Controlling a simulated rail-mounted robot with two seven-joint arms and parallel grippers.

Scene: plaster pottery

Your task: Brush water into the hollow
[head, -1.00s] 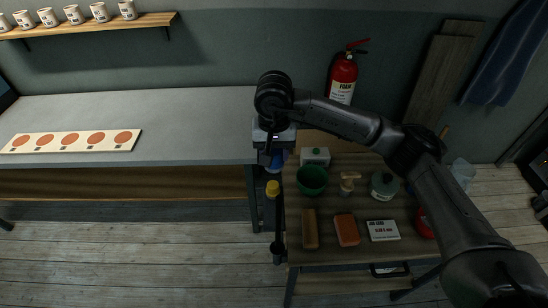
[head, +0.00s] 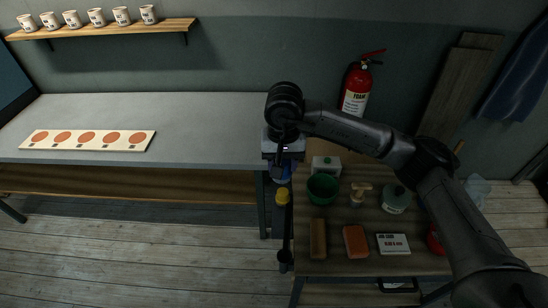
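My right arm reaches in from the right, across the back of the small wooden table (head: 290,263). Its gripper (head: 281,166) points down at the table's left edge, near the grey workbench; its fingers are too dark and small to read. A green bowl (head: 322,194) stands just right of it; its contents cannot be made out. A short, pale tan brush-like item (head: 360,190) stands right of the bowl. A white block (head: 325,167) is behind the bowl. No hollow can be made out clearly. My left gripper is not in view.
A lidded pale jar (head: 396,200), a brown bar (head: 318,238), an orange block (head: 356,241) and a white labelled box (head: 393,244) fill the table. The grey workbench (head: 200,115) is mostly clear, with a spotted board (head: 88,140).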

